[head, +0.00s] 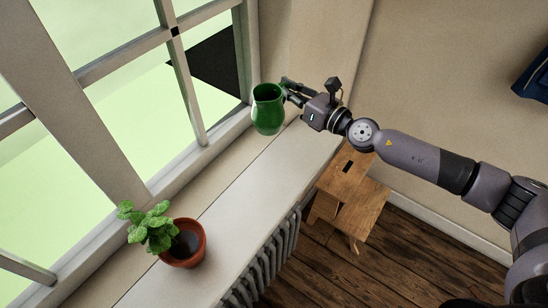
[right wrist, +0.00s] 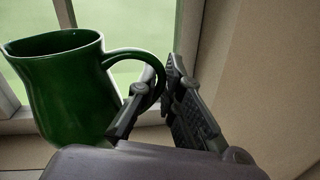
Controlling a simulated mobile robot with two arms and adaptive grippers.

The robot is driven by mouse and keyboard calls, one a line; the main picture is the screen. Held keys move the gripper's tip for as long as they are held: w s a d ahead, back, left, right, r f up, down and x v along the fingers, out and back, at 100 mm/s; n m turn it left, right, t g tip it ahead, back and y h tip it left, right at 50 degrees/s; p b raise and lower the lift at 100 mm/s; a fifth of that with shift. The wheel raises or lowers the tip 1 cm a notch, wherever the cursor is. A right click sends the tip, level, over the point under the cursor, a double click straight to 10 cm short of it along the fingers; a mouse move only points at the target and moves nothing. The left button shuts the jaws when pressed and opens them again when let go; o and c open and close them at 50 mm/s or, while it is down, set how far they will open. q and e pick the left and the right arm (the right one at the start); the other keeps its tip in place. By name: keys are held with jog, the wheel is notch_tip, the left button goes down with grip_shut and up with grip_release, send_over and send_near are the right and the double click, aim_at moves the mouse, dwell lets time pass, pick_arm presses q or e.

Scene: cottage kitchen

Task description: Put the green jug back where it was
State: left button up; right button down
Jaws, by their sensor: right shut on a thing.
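The green jug (head: 267,110) is upright at the far end of the white windowsill (head: 245,178) in the head view. I cannot tell whether its base touches the sill. My right gripper (head: 287,92) reaches in from the right and is shut on the jug's handle. In the right wrist view the jug (right wrist: 68,90) fills the left side, and its handle (right wrist: 150,60) runs between the fingers of my right gripper (right wrist: 150,100). My left gripper is in neither view.
A potted plant (head: 187,246) in a terracotta pot stands at the near end of the sill. The sill between pot and jug is clear. The window is on the left, a radiator (head: 262,270) under the sill, a wooden step stool (head: 350,200) on the floor.

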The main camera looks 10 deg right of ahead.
jog(key=shift+w+d+f+b, duration=0.35)
jog(key=shift+f+b, duration=1.55)
jog(key=shift+f, duration=1.05)
jog(key=shift+w+d+f+b, duration=0.25)
jog(key=shift+f+b, duration=1.65)
jog(key=shift+f, duration=1.05)
jog(key=shift+w+d+f+b, duration=0.25)
jog(key=shift+w+f+b, duration=0.15)
jog(key=shift+f+b, duration=2.05)
jog(key=shift+f+p, duration=0.45)
jog(key=shift+p, duration=0.1)
jog(key=c, duration=2.2)
grip_release()
jog(key=shift+f, duration=0.2)
jog(key=o, duration=0.4)
jog(key=shift+o, duration=0.2)
jog(key=shift+r, duration=0.1)
